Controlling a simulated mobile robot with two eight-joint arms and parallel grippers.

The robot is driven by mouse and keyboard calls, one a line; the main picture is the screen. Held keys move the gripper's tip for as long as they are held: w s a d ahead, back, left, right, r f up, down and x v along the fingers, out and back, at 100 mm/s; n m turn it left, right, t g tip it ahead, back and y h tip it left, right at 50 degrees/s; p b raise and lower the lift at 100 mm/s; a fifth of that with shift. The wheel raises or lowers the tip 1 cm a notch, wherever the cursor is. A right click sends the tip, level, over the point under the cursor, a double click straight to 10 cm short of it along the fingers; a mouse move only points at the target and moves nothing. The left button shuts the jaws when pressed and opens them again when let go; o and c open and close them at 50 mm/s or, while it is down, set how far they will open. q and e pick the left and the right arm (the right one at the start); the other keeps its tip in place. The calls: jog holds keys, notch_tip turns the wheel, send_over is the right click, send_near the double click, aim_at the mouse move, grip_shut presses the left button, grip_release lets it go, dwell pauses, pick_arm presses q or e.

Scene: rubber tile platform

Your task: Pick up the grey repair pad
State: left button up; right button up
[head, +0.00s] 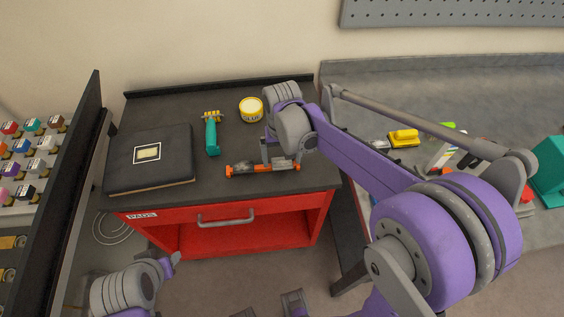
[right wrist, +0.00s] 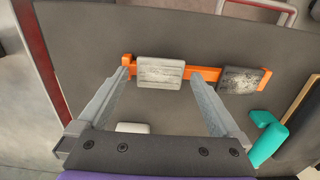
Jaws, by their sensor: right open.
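An orange holder (head: 234,171) lies near the front of the black cabinet top. It carries two pads: a plain lighter grey pad (right wrist: 160,72) and a darker, speckled grey pad (right wrist: 240,79). My right gripper (right wrist: 161,76) is open above the holder, with its fingertips on either side of the lighter pad. No grip on the pad shows. In the head view my right gripper (head: 281,152) hangs over the right part of the holder and partly hides it. Part of my left gripper (head: 165,262) shows low at left, in front of the cabinet; its jaws are not clear.
A teal-handled brush (head: 212,136), a glue tin (head: 251,109) and a black case (head: 150,176) stand on the cabinet top. A red drawer front (head: 180,216) is below. A grey bench (head: 440,78) stands at right, and a rack of small bottles (head: 32,150) at left.

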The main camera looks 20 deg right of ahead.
jog(key=c, duration=1.1)
